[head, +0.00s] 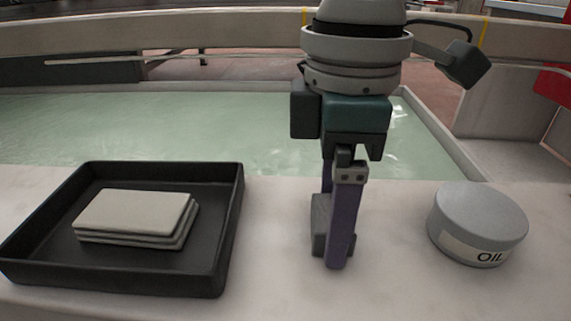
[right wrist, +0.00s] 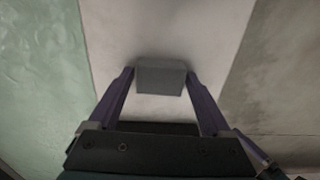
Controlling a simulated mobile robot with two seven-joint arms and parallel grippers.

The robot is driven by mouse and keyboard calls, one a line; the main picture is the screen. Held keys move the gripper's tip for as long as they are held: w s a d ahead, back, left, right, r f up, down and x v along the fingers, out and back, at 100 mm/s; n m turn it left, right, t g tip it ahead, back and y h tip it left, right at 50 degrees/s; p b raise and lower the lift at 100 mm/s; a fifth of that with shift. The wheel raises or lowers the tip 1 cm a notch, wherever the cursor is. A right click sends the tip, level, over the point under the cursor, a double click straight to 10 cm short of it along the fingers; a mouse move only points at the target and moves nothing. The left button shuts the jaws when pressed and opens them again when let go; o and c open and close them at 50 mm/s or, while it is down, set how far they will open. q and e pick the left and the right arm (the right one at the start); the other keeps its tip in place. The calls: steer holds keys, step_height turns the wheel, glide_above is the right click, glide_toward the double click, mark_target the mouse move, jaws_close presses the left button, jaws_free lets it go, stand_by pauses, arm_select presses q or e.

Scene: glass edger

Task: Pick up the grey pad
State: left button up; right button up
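A grey pad (head: 320,224), a small block, is at the counter near the middle of the head view, partly hidden by a purple finger. My right gripper (head: 341,222) points down over it, with one finger on its near side and the other largely hidden behind. In the right wrist view the pad (right wrist: 161,77) lies between the two fingertips of my right gripper (right wrist: 160,76). The fingers are very close to its sides; I cannot tell whether they press on it. Any gap under the pad cannot be made out. My left gripper is not in view.
A black tray (head: 232,240) with a stack of pale grey pieces (head: 135,215) stands at left. A round grey tin labelled OIL (head: 478,222) stands at right. A basin of greenish water (head: 150,125) lies behind the pale counter (head: 400,290). The counter's front middle is clear.

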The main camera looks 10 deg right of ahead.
steer(key=c, duration=0.9)
steer(key=shift+r, duration=0.1)
step_height(320, 180, up, 20)
steer(key=p, duration=0.8)
